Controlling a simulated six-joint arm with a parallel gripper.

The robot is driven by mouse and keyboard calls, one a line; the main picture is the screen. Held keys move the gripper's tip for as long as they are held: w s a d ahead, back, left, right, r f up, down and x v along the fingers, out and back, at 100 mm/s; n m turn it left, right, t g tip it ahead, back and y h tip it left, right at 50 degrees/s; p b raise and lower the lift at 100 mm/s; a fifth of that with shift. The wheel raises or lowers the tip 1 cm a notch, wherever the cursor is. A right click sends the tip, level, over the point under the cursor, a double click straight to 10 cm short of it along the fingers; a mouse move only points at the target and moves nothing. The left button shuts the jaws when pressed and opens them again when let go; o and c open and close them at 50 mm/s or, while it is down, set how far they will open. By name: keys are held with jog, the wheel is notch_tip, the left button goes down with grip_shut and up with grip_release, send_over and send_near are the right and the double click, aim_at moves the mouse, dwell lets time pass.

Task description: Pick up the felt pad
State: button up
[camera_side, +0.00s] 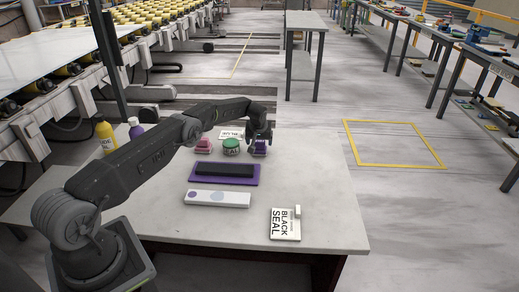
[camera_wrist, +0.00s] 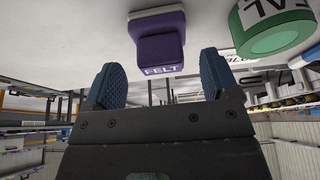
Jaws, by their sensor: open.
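The felt pad (camera_wrist: 158,42) is a purple block with a wider purple base and the word FELT on its edge. In the wrist view it sits upper centre, just beyond the gap between my fingers. My gripper (camera_wrist: 163,80) is open, with blue ribbed fingertips to either side and nothing between them. In the side view the purple pad (camera_side: 259,148) is at the far right of the back row on the slab, partly hidden by my gripper (camera_side: 258,138) hanging over it. Whether they touch cannot be told.
A green-topped round seal (camera_side: 231,146) stands close left of the pad, with a pink block (camera_side: 203,144) beyond. Nearer lie a purple tray with a black bar (camera_side: 225,171), a white box (camera_side: 217,198) and a BLACK SEAL card (camera_side: 285,225). The slab's right side (camera_side: 325,190) is clear.

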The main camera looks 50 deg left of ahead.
jog(key=shift+w+a+f, duration=0.1)
jog(key=shift+a+f, duration=0.05)
jog(key=shift+f, duration=0.4)
jog(key=c, duration=1)
